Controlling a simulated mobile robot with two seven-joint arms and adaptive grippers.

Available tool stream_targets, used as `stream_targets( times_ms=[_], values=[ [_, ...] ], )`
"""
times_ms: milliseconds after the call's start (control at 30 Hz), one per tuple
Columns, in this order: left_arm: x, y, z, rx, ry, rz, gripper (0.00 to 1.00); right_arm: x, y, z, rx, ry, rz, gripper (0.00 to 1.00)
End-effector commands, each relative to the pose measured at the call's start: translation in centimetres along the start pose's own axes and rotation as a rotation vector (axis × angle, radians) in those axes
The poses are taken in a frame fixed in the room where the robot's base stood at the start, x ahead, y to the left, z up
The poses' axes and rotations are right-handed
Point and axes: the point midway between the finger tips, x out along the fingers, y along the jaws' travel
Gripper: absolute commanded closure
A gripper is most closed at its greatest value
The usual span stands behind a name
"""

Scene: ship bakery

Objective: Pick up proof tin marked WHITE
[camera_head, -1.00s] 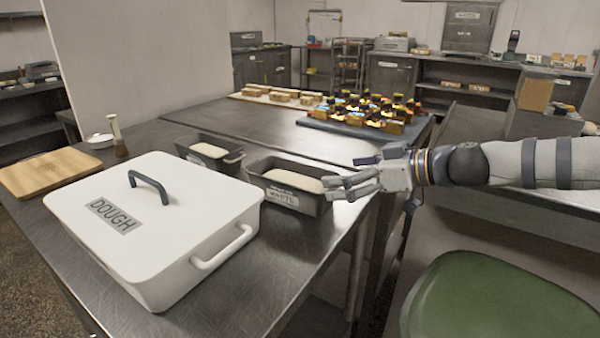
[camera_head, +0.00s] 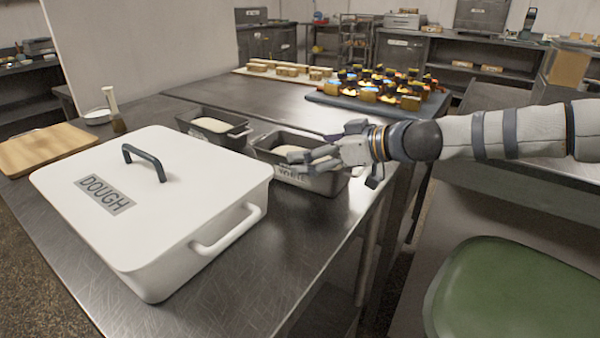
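The proof tin marked WHITE (camera_head: 302,183) is a dark grey loaf tin with pale dough in it, standing on the steel table behind the right corner of the white dough box. Its label is on the near side, partly covered by my fingers. My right gripper (camera_head: 298,159) comes in from the right, with its fingers spread over the tin's near right part. The fingers look open; I cannot tell whether they touch the tin. My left gripper is not in view.
A second dark tin with dough (camera_head: 213,126) stands to the left. The large lidded DOUGH box (camera_head: 150,200) fills the near table. A cutting board (camera_head: 45,148) lies far left. A green seat (camera_head: 515,295) is at the lower right.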

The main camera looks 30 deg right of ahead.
Motion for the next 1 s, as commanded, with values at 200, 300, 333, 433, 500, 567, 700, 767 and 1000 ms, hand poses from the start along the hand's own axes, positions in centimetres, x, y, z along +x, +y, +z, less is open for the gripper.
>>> stream_targets(
  times_ms=[200, 300, 333, 433, 500, 567, 700, 767, 1000],
  values=[
    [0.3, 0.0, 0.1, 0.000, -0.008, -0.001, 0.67, 0.7, -0.1, -0.2, -0.002, 0.002, 0.000, 0.00],
    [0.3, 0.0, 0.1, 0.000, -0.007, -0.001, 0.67, 0.7, -0.1, -0.2, -0.003, 0.003, 0.000, 0.09],
    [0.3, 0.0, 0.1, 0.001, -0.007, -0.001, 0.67, 0.6, -0.1, -0.2, -0.003, 0.003, 0.000, 0.16],
    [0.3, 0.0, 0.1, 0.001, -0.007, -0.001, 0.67, 0.6, 0.0, -0.2, -0.003, 0.003, 0.000, 0.39],
    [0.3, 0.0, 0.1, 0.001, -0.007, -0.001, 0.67, 0.6, 0.0, -0.2, -0.003, 0.002, 0.000, 0.54],
    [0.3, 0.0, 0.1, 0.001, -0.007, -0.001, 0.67, 0.6, 0.0, -0.2, -0.003, 0.002, 0.000, 0.68],
    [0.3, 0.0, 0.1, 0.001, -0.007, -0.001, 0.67, 0.6, -0.1, -0.3, -0.004, 0.004, -0.001, 0.79],
    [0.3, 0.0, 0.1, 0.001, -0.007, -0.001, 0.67, 0.6, -0.1, -0.2, -0.004, 0.003, 0.000, 0.79],
    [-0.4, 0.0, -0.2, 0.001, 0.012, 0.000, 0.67, 0.5, -0.3, -1.6, -0.007, 0.005, 0.001, 0.79]
  ],
)
